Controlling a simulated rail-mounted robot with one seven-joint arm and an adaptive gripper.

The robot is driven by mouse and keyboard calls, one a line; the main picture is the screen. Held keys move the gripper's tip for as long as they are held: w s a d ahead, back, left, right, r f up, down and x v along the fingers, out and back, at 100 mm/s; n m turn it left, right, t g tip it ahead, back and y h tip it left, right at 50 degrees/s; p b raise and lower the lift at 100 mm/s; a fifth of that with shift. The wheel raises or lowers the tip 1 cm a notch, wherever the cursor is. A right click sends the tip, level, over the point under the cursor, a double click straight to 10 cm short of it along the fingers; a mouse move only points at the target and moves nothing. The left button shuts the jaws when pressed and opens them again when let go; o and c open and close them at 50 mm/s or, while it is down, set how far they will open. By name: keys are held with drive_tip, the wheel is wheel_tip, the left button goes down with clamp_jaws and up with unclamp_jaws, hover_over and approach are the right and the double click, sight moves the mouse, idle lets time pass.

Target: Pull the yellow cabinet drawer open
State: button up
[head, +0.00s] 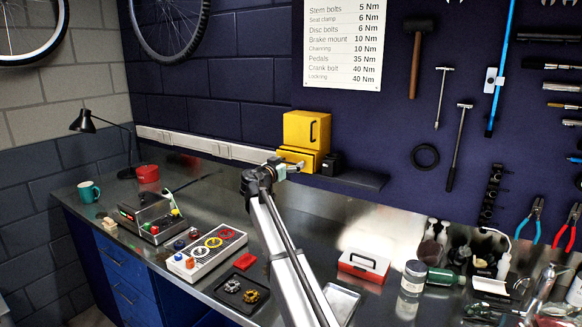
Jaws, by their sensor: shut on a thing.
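The small yellow cabinet (304,128) stands at the back of the bench against the dark wall, with a dark handle on its upper front. Its yellow drawer (308,158) is at the bottom and stands out a little from the cabinet front. My gripper (297,167) is at the drawer's front, shut on the drawer handle. The handle itself is hidden by the gripper, and my arm reaches up to it from the bottom of the view.
A black box (331,163) stands right beside the cabinet, near a dark shelf (359,179). A red and white box (363,265) and a button panel (207,250) lie nearer on the bench. The metal bench top in front of the cabinet is mostly clear.

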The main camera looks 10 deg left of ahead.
drive_tip(key=b+v, duration=0.7)
drive_tip(key=v, duration=0.1)
drive_tip(key=shift+s, duration=0.4)
drive_tip(key=o, duration=1.4)
drive_tip(key=shift+c, duration=0.2)
drive_tip(key=v, duration=1.2)
